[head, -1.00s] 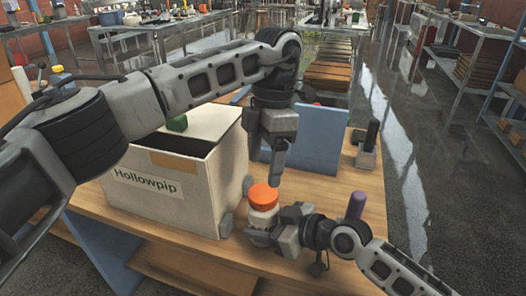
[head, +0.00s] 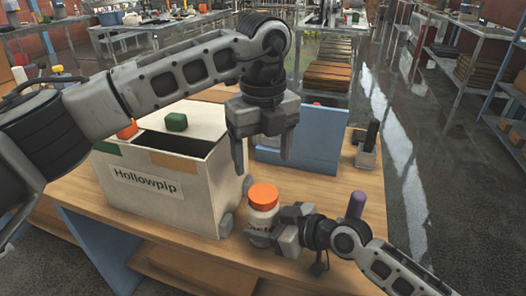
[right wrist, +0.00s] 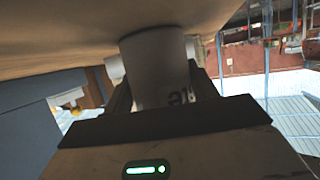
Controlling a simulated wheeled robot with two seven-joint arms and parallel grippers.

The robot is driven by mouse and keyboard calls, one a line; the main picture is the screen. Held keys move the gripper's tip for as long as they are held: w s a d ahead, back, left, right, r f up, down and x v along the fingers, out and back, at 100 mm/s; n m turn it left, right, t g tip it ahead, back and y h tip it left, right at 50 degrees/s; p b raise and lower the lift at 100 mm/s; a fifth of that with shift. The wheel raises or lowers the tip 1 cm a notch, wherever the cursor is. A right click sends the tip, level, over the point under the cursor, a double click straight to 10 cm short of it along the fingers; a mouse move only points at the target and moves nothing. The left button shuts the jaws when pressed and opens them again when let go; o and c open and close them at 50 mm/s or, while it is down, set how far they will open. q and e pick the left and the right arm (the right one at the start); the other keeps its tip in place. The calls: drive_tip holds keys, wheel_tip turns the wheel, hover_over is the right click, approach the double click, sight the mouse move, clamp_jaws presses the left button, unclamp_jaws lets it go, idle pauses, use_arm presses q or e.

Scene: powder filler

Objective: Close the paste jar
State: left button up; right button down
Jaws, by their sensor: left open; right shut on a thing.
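The paste jar (head: 262,220) is a white jar standing upright at the front of the wooden table, beside the white box. It has lettering on its side. An orange lid (head: 263,195) sits on its top; I cannot tell how tight it is. My right gripper (head: 268,236) is shut on the jar body from the right. The jar also shows between its fingers in the right wrist view (right wrist: 158,65). My left gripper (head: 263,163) points down above the lid, fingers spread apart and empty, clear of the lid.
The white "Hollowpip" box (head: 150,190) stands close on the left, with a green block (head: 176,122) on top. A blue panel (head: 315,150) stands behind the jar. A purple thing (head: 356,205) stands to the right, near a dark holder (head: 366,150).

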sight(263, 193)
use_arm(q)
drive_tip(key=shift+f, duration=0.1)
drive_tip(key=shift+f, duration=3.95)
drive_tip(key=shift+c, duration=0.3)
drive_tip(key=c, duration=1)
